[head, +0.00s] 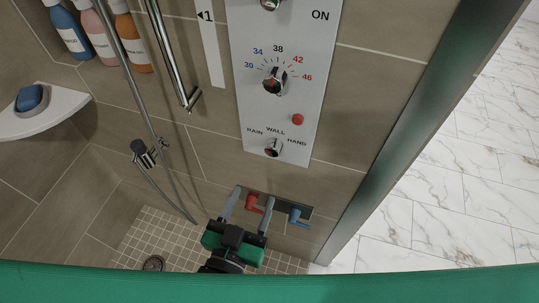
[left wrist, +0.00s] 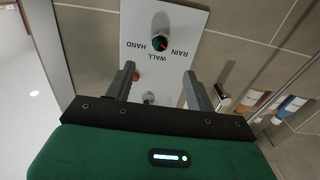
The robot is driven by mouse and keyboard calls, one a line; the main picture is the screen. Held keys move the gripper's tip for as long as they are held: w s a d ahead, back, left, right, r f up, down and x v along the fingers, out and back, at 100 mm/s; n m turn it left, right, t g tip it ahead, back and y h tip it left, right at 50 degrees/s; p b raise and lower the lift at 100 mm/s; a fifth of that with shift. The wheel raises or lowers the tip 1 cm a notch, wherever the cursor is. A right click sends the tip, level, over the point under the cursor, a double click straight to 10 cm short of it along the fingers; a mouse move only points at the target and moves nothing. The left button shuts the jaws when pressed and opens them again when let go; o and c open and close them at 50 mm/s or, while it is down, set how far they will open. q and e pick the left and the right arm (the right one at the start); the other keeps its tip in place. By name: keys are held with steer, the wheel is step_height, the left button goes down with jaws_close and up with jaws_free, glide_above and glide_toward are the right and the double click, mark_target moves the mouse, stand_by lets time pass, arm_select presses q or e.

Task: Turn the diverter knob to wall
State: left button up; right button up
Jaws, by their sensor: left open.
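The diverter knob (head: 273,147) is a small chrome knob at the bottom of the white shower panel (head: 258,115). RAIN is printed at its left, WALL above it and HAND at its right. In the left wrist view the knob (left wrist: 160,43) appears upside down, with a reddish mark that seems to lean towards RAIN; its exact pointing is hard to tell. My left gripper (head: 253,194) is open and empty, below the knob in the head view and apart from it. In the left wrist view its fingertips (left wrist: 158,70) are spread to either side of the knob's line. My right gripper is out of view.
The temperature knob (head: 275,80) and a red button (head: 298,119) sit above the diverter. Red (head: 252,203) and blue (head: 298,216) valve levers are low on the wall beside my gripper. A hand-shower hose and holder (head: 142,152) hang at left; a metal post (head: 405,120) stands right.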

mark_target(271, 153)
arm_select(q)
steer(key=p+x, duration=0.1)
steer(key=x, duration=0.9)
steer(key=shift+w+p, duration=0.2)
steer(key=shift+p, duration=0.15)
steer(key=shift+x, duration=0.8)
steer(key=shift+d+f, duration=0.1)
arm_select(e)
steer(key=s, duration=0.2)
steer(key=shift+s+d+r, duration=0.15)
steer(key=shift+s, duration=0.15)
arm_select(q)
steer(key=shift+c, duration=0.6)
steer(key=c, duration=0.9)
steer(key=shift+o, duration=0.2)
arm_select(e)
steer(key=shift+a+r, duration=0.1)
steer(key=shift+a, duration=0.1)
